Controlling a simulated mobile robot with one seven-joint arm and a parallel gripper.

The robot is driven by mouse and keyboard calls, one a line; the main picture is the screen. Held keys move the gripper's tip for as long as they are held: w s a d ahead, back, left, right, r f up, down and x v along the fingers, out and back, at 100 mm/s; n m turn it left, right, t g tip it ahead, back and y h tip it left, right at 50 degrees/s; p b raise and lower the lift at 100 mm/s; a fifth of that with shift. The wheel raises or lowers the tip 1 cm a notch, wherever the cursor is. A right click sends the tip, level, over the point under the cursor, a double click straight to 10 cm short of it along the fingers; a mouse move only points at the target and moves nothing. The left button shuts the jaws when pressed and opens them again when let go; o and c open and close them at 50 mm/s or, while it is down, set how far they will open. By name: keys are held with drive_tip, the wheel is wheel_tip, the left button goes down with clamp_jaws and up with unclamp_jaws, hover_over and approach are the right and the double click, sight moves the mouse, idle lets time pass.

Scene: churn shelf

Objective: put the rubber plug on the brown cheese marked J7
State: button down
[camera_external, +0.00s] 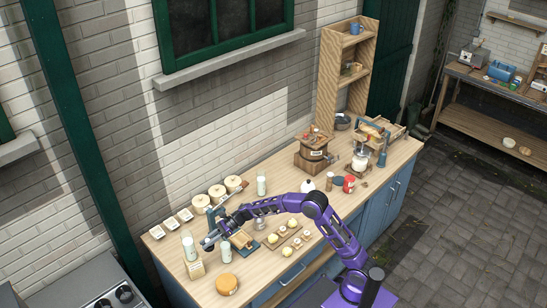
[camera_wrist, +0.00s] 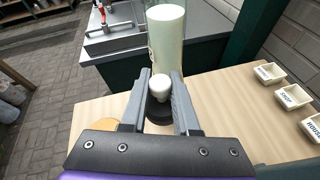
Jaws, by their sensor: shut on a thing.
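My gripper (camera_external: 207,244) is low over the left end of the wooden counter. In the wrist view my gripper (camera_wrist: 160,85) is shut on a small piece with a rounded white top, which I take for the rubber plug (camera_wrist: 160,80). A dark round shape shows just below it; I cannot tell whether it is part of the plug. A round orange-brown cheese (camera_external: 226,284) with a small pale label lies near the counter's front left edge, in front of my gripper and apart from it. The label is too small to read. In the wrist view a tan edge (camera_wrist: 106,128) shows left of the fingers, mostly hidden.
A tall pale bottle (camera_wrist: 166,38) stands just beyond my fingertips; a tall bottle (camera_external: 189,247) shows beside my gripper. Small white labelled trays (camera_wrist: 270,73) line the counter's back. A pale block (camera_external: 195,269) stands left of the cheese. A board with pale rounds (camera_external: 288,237) lies right.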

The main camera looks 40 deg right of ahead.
drive_tip(key=s+a+n+g+p, duration=0.1)
drive_tip(key=s+a+n+g, duration=0.15)
drive_tip(key=s, duration=1.05)
hover_over(225, 282)
drive_tip(key=shift+m+y, duration=0.3)
drive_tip(key=shift+m, duration=0.05)
wheel_tip(225, 282, down, 6)
drive_tip(key=shift+f, duration=2.2)
drive_tip(key=shift+f+b, duration=0.2)
drive_tip(key=shift+b, duration=0.35)
drive_tip(key=c, duration=0.7)
unclamp_jaws()
drive_tip(key=shift+o, duration=0.2)
drive_tip(key=shift+r, duration=0.15)
